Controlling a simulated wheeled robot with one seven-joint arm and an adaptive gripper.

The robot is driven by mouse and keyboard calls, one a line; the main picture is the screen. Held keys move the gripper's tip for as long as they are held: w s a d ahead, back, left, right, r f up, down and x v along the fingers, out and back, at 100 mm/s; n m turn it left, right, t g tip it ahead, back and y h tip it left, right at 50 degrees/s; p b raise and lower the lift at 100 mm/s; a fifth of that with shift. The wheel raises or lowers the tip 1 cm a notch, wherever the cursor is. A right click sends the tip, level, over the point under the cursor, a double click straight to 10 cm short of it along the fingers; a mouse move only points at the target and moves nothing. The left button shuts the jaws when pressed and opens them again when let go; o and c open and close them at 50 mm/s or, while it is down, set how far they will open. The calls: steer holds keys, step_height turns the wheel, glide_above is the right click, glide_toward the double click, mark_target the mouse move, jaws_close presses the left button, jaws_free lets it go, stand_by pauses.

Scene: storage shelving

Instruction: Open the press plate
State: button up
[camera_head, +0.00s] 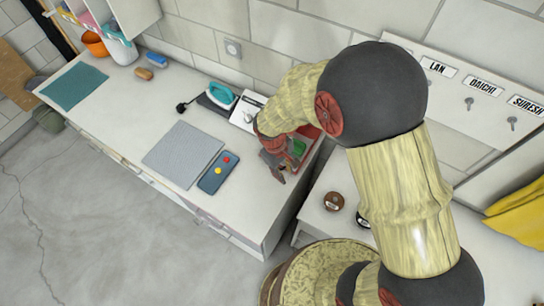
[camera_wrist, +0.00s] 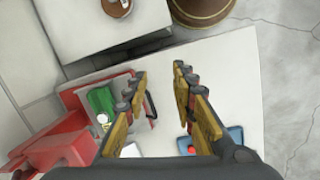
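A red device (camera_head: 311,132), which looks like the press, stands at the right end of the white counter, partly hidden by my arm. In the wrist view its red body (camera_wrist: 62,150) is at lower left, with a green part (camera_wrist: 99,101) inside a red frame and a black loop handle (camera_wrist: 151,105) at its right edge. I cannot tell how far its plate is raised. My gripper (camera_head: 278,168) is over the counter beside the device. In the wrist view my gripper (camera_wrist: 158,80) has its fingers apart with nothing held; the handle shows near the left finger.
A blue panel with red and yellow dots (camera_head: 217,173) and a grey mat (camera_head: 183,153) lie left of my gripper. A teal iron (camera_head: 221,94) and white box (camera_head: 246,112) stand behind. A lower white surface (camera_head: 329,226) with brown round items is to the right.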

steer(key=w+a+f+n+t+y, duration=0.1)
steer(key=w+a+f+n, duration=0.1)
steer(key=w, duration=0.2)
steer(key=w+a+f+n+t, duration=0.1)
steer(key=w+a+f, duration=0.2)
steer(key=w, duration=0.2)
steer(key=f, duration=0.2)
steer(key=d+f, duration=0.1)
steer(key=f, duration=0.1)
steer(key=w+f, duration=0.1)
steer(key=f, duration=0.2)
steer(key=shift+d+f, duration=0.1)
steer(key=shift+d, duration=0.05)
steer(key=shift+c, duration=0.4)
jaws_close()
steer(key=shift+s, duration=0.2)
